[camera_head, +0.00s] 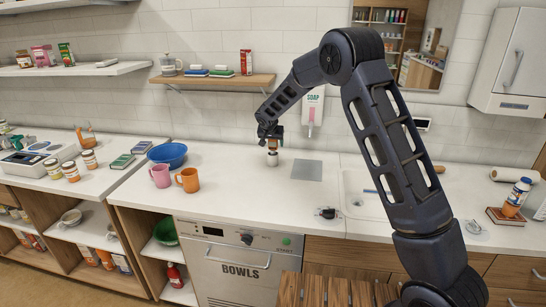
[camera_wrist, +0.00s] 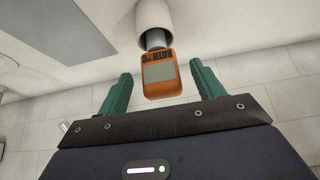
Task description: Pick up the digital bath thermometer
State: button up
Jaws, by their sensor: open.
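The digital bath thermometer (camera_wrist: 161,74) has an orange head with a grey display and upside-down "BATH °C" lettering in the wrist view. Its grey stem runs into a white cylindrical holder (camera_wrist: 154,18), which also stands on the counter in the head view (camera_head: 272,159). My gripper (camera_wrist: 160,71) is open, its two green fingers on either side of the orange head with a visible gap at each side. In the head view my gripper (camera_head: 271,140) is just above the holder and largely hides the thermometer.
A grey square plate (camera_head: 307,170) lies right of the holder on the counter. An orange mug (camera_head: 187,181), a pink mug (camera_head: 160,176) and a blue bowl (camera_head: 167,154) stand to the left. A wooden wall shelf (camera_head: 213,79) hangs above. The counter in front of the holder is clear.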

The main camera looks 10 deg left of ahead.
jog(key=x, duration=0.2)
jog(key=shift+w+f, duration=0.15)
jog(key=shift+f, duration=0.15)
jog(key=c, duration=1.3)
jog(key=shift+r, duration=0.15)
